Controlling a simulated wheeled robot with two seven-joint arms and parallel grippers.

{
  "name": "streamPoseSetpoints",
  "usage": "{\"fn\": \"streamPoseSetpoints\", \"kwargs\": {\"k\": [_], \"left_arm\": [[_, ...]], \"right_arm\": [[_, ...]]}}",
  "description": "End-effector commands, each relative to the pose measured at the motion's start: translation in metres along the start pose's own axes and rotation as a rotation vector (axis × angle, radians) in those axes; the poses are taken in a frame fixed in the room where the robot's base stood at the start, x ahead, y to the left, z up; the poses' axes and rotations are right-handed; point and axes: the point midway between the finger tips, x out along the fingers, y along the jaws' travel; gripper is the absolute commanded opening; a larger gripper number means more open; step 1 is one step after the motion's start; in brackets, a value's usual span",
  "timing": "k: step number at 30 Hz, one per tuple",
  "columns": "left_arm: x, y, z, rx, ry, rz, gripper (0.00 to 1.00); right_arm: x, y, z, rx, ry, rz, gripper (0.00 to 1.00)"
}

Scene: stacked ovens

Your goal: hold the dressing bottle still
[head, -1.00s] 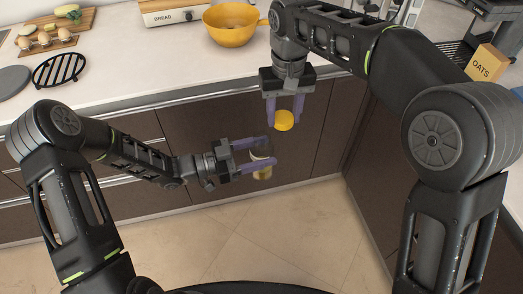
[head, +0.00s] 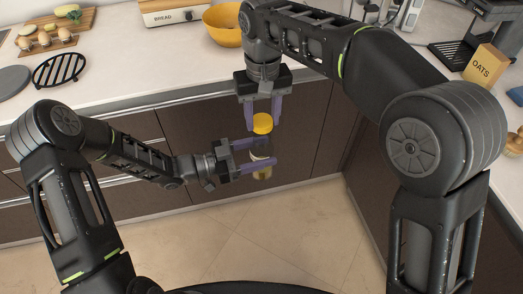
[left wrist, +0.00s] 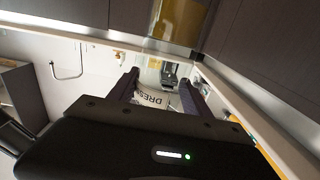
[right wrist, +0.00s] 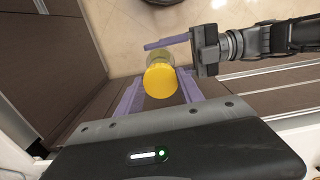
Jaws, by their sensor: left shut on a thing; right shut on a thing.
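The dressing bottle (head: 262,156) is upright, with a pale label and a yellowish lower part. My left gripper (head: 270,153) is shut on it from the left, in the air in front of the drawers. In the left wrist view, part of the bottle's label (left wrist: 154,101) shows between the fingers. My right gripper (head: 263,112) points down from above and is shut on a yellow cap (head: 263,123). The cap is directly over the bottle; I cannot tell whether they touch. In the right wrist view, the cap (right wrist: 161,80) partly hides the bottle (right wrist: 153,50).
The pale counter (head: 130,65) runs behind my grippers, above brown drawer fronts (head: 190,125). On it are an orange bowl (head: 222,22), a bread box (head: 172,12), a black rack (head: 58,70) and an oats box (head: 486,65). The tiled floor (head: 270,225) below is clear.

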Motion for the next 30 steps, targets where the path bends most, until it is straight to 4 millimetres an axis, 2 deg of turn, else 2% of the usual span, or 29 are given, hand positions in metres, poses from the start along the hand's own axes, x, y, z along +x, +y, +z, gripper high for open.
{"fn": "streamPoseSetpoints", "kwargs": {"k": [3,9,30], "left_arm": [[0.000,0.000,-0.001,0.001,0.001,0.000,0.00],[0.000,0.000,-0.001,0.001,0.001,0.000,0.00],[0.000,0.000,-0.001,0.001,0.001,0.000,0.00]], "right_arm": [[0.011,0.000,0.000,0.000,-0.002,0.000,0.01],[0.022,0.000,0.000,0.000,-0.002,0.000,0.01],[0.021,0.000,0.001,0.000,0.000,0.001,0.01]]}}
